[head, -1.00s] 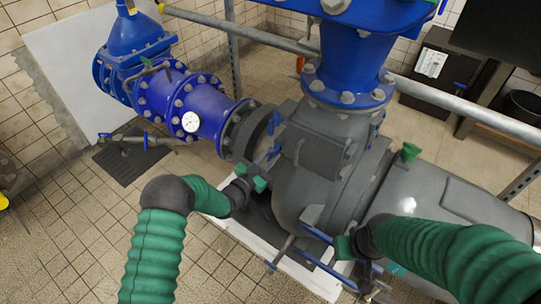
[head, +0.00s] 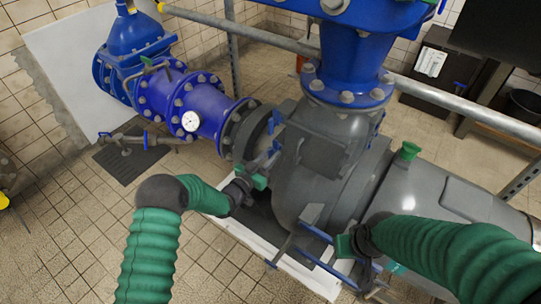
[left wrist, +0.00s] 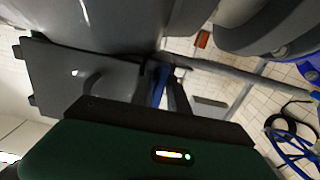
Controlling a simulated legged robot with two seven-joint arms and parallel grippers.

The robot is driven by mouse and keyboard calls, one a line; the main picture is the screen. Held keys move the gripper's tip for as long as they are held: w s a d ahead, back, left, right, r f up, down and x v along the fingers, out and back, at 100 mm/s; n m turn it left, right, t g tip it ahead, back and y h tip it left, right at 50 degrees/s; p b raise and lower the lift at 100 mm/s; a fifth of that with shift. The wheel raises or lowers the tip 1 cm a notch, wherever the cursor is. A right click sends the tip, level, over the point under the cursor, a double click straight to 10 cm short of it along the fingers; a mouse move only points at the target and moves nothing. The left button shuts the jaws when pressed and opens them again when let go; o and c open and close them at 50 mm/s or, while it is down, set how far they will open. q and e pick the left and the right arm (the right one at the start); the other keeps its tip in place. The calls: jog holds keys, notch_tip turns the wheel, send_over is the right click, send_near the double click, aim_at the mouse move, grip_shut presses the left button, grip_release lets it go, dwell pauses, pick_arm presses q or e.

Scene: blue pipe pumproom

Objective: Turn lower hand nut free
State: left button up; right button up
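The grey pump housing (head: 300,190) fills the middle of the head view, with a dark rectangular plate (head: 325,155) on its face. Small blue parts (head: 277,145) show at the housing's left side; I cannot tell which is the lower hand nut. My left gripper (head: 264,165) is at these blue parts, its green body just below them; contact and finger opening are unclear. In the left wrist view, a blue strip (left wrist: 159,85) and a dark bar show beyond the gripper's dark front edge, near a grey plate (left wrist: 95,80). My right gripper (head: 340,246) is low at the front, among blue bars; its opening is unclear.
A blue flanged pipe (head: 200,105) with a gauge joins the pump from the left. A blue vertical pipe (head: 350,65) rises above it. A grey rail (head: 450,105) crosses behind. Tiled floor (head: 80,230) is open at the left. A blue hose (left wrist: 290,145) shows in the wrist view.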

pick_arm(q)
jog(key=shift+o, duration=1.3)
jog(key=shift+f, duration=0.15)
jog(key=shift+s, duration=0.1)
jog(key=p+v, duration=0.3)
jog(key=v, duration=1.3)
jog(key=shift+s+a+p, duration=0.25)
jog(key=shift+p, duration=0.1)
